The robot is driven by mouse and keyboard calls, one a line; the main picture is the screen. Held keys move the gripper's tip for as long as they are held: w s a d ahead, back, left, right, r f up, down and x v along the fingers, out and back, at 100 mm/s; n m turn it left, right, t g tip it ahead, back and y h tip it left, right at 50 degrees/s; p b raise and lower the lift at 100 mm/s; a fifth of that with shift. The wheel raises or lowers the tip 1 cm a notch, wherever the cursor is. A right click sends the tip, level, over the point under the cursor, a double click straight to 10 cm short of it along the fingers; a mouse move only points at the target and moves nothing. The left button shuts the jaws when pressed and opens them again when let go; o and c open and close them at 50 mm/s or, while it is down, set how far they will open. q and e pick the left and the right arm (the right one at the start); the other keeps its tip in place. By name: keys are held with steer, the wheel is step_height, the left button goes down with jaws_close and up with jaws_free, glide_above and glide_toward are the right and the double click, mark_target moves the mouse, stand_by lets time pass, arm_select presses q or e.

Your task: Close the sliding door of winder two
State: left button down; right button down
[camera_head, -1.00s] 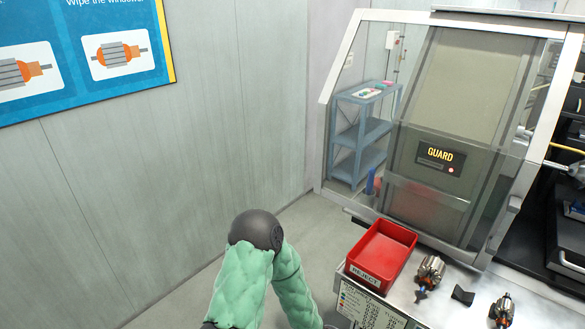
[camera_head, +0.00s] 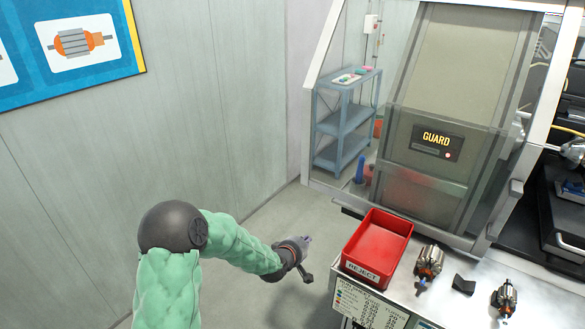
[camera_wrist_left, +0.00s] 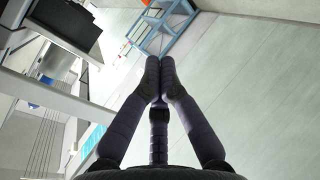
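A winder with a slanted see-through guard stands at the right in the head view. Its sliding door (camera_head: 538,125) has a pale frame and a handle (camera_head: 514,190) on its lower right edge. The machine front to the right of this frame is open. No label showing which winder this is can be seen. My left gripper (camera_head: 306,240) is in the air left of the red bin, well apart from the door. In the left wrist view its fingertips (camera_wrist_left: 160,75) meet, with nothing visible between them. My right gripper is not in view.
A red reject bin (camera_head: 380,246), armatures (camera_head: 429,263) (camera_head: 504,298) and a small black block (camera_head: 463,285) sit on the bench in front of the guard. A blue shelf (camera_head: 345,120) shows behind the glass. Bare floor lies left of the bench.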

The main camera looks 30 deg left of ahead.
arm_select(q)
steer(key=w+a+r+n+t+y+b, duration=0.1)
steer(key=a+r+n+t+y, duration=0.15)
steer(key=a+r, duration=0.55)
steer(key=w+a+r+n+t+y+b, duration=0.1)
steer(key=a+r+n+t, duration=0.3)
steer(key=r, duration=0.8)
steer(key=w+d+g+b, duration=0.1)
steer(key=w+b, duration=0.1)
steer(key=w, duration=0.6)
steer(key=shift+w+m+g+b, duration=0.35)
steer(key=shift+b, duration=0.05)
steer(key=shift+f, duration=0.1)
